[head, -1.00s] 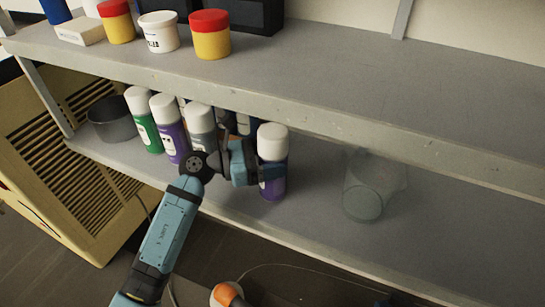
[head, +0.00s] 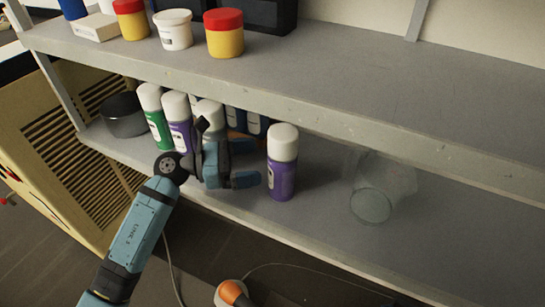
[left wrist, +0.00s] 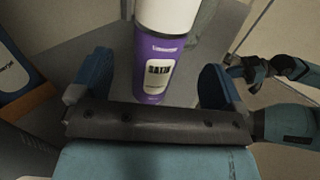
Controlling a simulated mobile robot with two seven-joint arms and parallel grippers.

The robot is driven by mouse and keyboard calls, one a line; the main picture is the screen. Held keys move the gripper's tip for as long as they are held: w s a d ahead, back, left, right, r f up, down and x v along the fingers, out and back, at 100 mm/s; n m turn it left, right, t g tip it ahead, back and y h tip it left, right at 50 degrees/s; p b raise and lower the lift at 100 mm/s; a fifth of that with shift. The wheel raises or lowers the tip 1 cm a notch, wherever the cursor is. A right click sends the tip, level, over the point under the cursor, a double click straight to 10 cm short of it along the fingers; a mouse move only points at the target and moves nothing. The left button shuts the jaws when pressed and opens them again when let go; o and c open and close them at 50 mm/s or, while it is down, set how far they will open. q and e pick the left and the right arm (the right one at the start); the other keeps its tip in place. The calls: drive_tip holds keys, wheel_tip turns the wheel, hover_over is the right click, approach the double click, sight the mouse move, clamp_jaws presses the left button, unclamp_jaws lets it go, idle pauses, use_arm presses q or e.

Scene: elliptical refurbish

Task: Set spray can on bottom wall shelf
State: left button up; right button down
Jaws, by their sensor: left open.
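A purple spray can with a white cap (head: 282,165) stands upright on the bottom shelf (head: 330,222), near its front edge. My left gripper (head: 252,165) is open, just left of the can and apart from it in the head view. In the left wrist view the can (left wrist: 165,62) stands ahead, between and beyond the two open blue fingers (left wrist: 155,88). Its cap is cut off by the top edge there. My right gripper is not seen in the head view. An arm part at the right edge of the left wrist view shows no clear jaw state.
Several other spray cans, including a green one (head: 155,117), stand left of the gripper, partly hidden. A dark pot (head: 124,116) is farther left. A clear container (head: 377,190) stands to the right. The upper shelf (head: 330,75) overhangs and holds tubs (head: 224,35).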

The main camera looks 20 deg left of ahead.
use_arm(q)
drive_tip(key=s+a+n+t+y, duration=0.1)
drive_tip(key=s+a+n+t, duration=0.1)
drive_tip(key=n+t, duration=0.5)
drive_tip(key=s+a+n+t+y, duration=0.1)
drive_tip(key=s+a+n+t, duration=0.15)
drive_tip(key=n, duration=0.85)
drive_tip(key=s+d+f+n+g+y, duration=0.2)
drive_tip(key=s+f+n+y, duration=0.3)
drive_tip(key=f+n, duration=0.4)
drive_tip(key=s+d+f+n+g+y, duration=0.2)
drive_tip(key=s+f+n+y, duration=0.3)
drive_tip(key=n, duration=1.4)
drive_tip(key=s+f+g, duration=0.1)
drive_tip(key=s+f, duration=0.2)
drive_tip(key=f, duration=0.2)
drive_tip(key=shift+s+d, duration=0.15)
drive_tip(key=shift+d, duration=0.25)
